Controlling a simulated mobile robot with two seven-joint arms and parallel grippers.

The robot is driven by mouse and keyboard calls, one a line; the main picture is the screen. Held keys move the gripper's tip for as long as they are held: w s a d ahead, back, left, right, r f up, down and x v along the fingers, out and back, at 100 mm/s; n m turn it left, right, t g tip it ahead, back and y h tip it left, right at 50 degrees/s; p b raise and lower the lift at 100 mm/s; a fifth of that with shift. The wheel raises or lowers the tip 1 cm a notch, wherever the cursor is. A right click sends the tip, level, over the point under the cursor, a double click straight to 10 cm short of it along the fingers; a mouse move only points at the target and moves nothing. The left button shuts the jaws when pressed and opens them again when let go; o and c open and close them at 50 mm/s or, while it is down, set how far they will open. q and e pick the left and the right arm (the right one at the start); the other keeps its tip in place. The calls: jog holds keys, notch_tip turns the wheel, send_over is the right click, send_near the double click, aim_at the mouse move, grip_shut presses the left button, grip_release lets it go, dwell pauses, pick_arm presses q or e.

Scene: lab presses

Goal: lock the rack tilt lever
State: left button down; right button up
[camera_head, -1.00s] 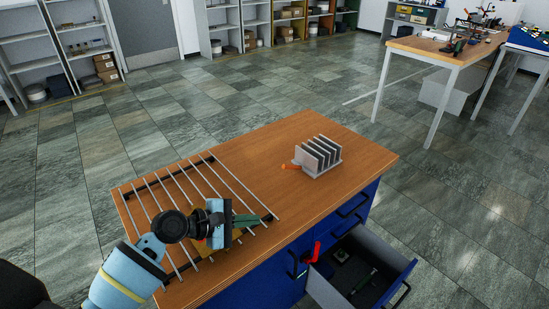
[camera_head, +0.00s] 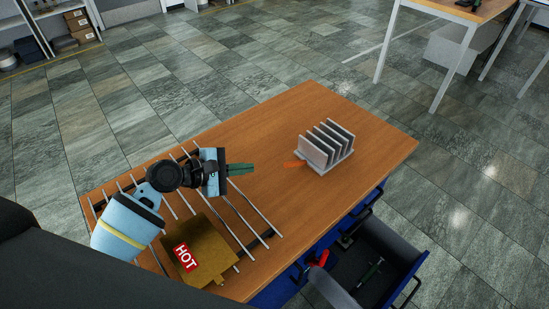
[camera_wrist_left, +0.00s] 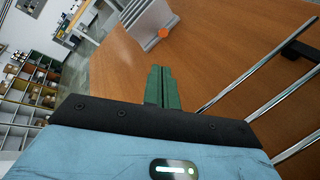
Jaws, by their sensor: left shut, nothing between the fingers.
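A grey rack (camera_head: 326,145) with several upright plates stands on the wooden bench, right of centre in the head view. Its orange lever (camera_head: 294,164) sticks out to the left at the rack's base. In the left wrist view the rack (camera_wrist_left: 150,22) is at the top and the lever's orange end (camera_wrist_left: 165,33) faces me. My left gripper (camera_head: 252,168) has green fingers, shut and empty, pointing right toward the lever with a gap between. The fingers (camera_wrist_left: 161,70) also show in the left wrist view. My right gripper is not in view.
A metal rod grid (camera_head: 248,225) lies on the bench's left part, under my left arm. A brass block marked HOT (camera_head: 205,250) rests on it. An open drawer (camera_head: 392,250) juts out at the front right. Bench top (camera_head: 330,100) behind the rack is clear.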

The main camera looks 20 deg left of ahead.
aim_at(296, 163)
pick_arm(q)
jog(key=shift+d, duration=0.15)
jog(key=shift+w+d+f, duration=0.1)
jog(key=shift+d, duration=0.1)
jog(key=x, duration=0.8)
jog(key=shift+w+d+f, duration=0.1)
jog(key=shift+w+f, duration=0.05)
jog(key=shift+w, duration=0.1)
jog(key=shift+w+d+f+b, duration=0.1)
jog(key=shift+w+d+b, duration=0.15)
jog(key=shift+w+b, duration=0.05)
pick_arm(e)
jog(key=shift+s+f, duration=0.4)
pick_arm(q)
jog(key=shift+w, duration=0.1)
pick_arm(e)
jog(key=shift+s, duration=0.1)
